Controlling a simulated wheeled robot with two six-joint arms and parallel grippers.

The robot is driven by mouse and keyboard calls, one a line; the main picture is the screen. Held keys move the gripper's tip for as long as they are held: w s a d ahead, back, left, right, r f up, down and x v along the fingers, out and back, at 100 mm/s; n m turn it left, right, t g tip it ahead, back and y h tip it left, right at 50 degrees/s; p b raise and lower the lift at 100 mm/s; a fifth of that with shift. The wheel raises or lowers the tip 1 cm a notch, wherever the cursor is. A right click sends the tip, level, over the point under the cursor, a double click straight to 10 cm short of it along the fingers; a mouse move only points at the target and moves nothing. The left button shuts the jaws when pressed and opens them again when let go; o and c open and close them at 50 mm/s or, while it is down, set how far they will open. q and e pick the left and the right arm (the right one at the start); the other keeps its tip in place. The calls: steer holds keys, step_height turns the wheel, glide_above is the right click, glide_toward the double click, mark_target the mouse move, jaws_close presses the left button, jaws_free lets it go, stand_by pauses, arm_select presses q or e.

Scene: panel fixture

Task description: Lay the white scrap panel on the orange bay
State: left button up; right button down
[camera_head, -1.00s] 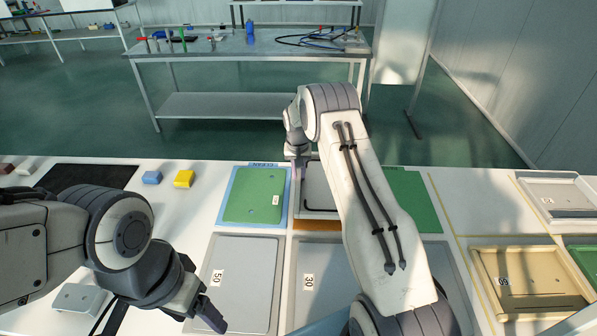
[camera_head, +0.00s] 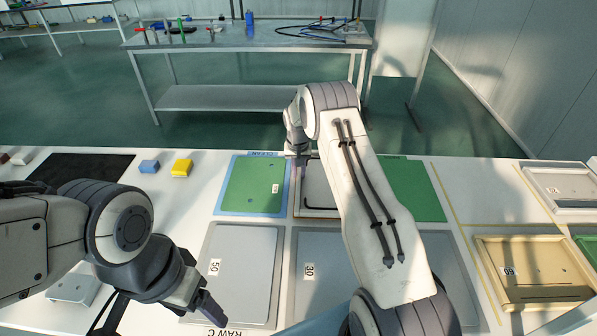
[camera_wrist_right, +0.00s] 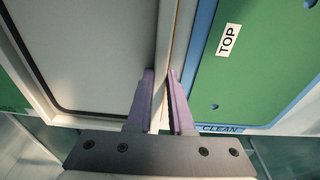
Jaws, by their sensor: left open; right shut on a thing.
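The white scrap panel (camera_head: 317,188) lies at the far middle of the table, partly hidden by my right arm. A dark line runs inside its border. Only a thin orange edge of the orange bay (camera_head: 316,217) shows at its near side. My right gripper (camera_head: 299,160) is shut on the panel's left edge. In the right wrist view the fingers (camera_wrist_right: 161,90) pinch the rim of the panel (camera_wrist_right: 85,50). Whether the panel rests fully on the bay cannot be told. My left gripper (camera_head: 208,305) is open and empty over the near left grey panel.
A green panel (camera_head: 248,185) lies on the blue CLEAN bay (camera_head: 223,207), close left of the white panel. Another green panel (camera_head: 413,190) is to the right. Grey panels marked 50 (camera_head: 240,265) and 30 (camera_head: 330,260) lie nearer. A tan tray (camera_head: 485,250) stands at right.

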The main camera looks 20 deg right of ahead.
steer(key=shift+f+b, duration=0.35)
steer(key=shift+f, duration=0.15)
steer(key=c, duration=0.7)
jaws_free()
step_height(320, 180, up, 10)
steer(key=b, duration=0.2)
steer(key=s+a+r+n, duration=0.2)
steer(key=s+a+r, duration=0.2)
steer(key=a, duration=0.3)
steer(key=s+a+r+n, duration=0.2)
steer(key=s+a+r, duration=0.2)
steer(key=a, duration=0.4)
steer(key=s+a+r+n+y, duration=0.1)
steer(key=s+a+r+n, duration=0.1)
steer(key=s+a, duration=0.35)
steer(key=s+a+r+n, duration=0.1)
steer(key=s+a+n, duration=0.1)
steer(key=s, duration=0.7)
steer(key=s+a+r+n+y, duration=0.15)
steer(key=s+a, duration=0.25)
steer(key=s, duration=0.4)
steer(key=s+n, duration=0.1)
steer(key=s, duration=0.3)
steer(key=s+d+f+n, duration=0.1)
steer(key=s, duration=0.3)
steer(key=s+n+g, duration=0.1)
steer(key=s, duration=0.3)
steer(key=shift+s+d+f+h, duration=0.25)
steer(key=shift+f+h, duration=0.1)
